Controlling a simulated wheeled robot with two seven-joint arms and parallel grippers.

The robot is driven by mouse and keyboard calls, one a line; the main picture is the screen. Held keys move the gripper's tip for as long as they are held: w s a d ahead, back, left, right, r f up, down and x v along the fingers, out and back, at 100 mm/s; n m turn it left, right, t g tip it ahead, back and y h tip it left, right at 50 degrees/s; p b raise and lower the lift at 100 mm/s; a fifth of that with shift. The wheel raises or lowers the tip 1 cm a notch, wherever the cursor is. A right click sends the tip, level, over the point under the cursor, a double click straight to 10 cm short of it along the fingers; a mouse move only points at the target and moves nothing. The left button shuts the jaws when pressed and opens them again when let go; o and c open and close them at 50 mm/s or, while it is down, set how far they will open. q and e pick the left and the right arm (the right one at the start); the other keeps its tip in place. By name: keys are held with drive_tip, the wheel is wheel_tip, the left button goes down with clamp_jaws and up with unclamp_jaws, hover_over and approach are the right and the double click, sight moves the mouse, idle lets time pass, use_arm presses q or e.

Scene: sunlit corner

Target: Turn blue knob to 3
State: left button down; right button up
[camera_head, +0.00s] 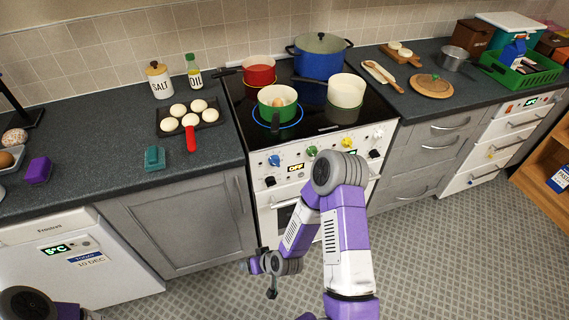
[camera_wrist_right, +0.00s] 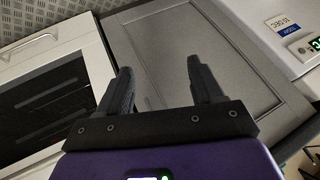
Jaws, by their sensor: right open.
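The blue knob (camera_head: 274,160) is at the left end of the white stove's (camera_head: 290,185) front panel. A small display (camera_head: 295,168) beside it reads OFF. The marks around the knob are too small to read. My right gripper (camera_head: 250,266) is low in front of the stove's left edge and the grey cabinet, well below the knob and apart from it. In the right wrist view its two dark fingers (camera_wrist_right: 160,80) are spread and empty, facing the grey cabinet door (camera_wrist_right: 165,45). The knob is not in that view. My left gripper is out of view.
A green knob (camera_head: 312,151), a yellow knob (camera_head: 347,142) and a white knob (camera_head: 379,134) share the panel. A green pot (camera_head: 278,110) stands on the hob ring behind the blue knob, its handle pointing forward. The floor (camera_head: 215,285) before the cabinet is clear.

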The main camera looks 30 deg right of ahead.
drive_tip(key=w+d+r+t+h, duration=0.3)
drive_tip(key=w+d+r+t, duration=0.35)
drive_tip(key=w+d, duration=0.2)
drive_tip(key=t+h+b, duration=0.1)
drive_tip(key=t+h, duration=0.3)
approach(276, 165)
drive_tip(key=x, duration=0.2)
drive_tip(key=shift+t, duration=0.25)
drive_tip(key=shift+f+b+x, duration=0.15)
drive_tip(key=shift+b+x, duration=0.15)
drive_tip(key=shift+x, duration=1.6)
drive_tip(key=shift+f+b+x, duration=0.1)
drive_tip(key=shift+b+x, duration=0.2)
drive_tip(key=shift+x, duration=1.6)
drive_tip(key=c, duration=1)
drive_tip(key=shift+m, duration=0.3)
drive_tip(key=shift+c, duration=0.2)
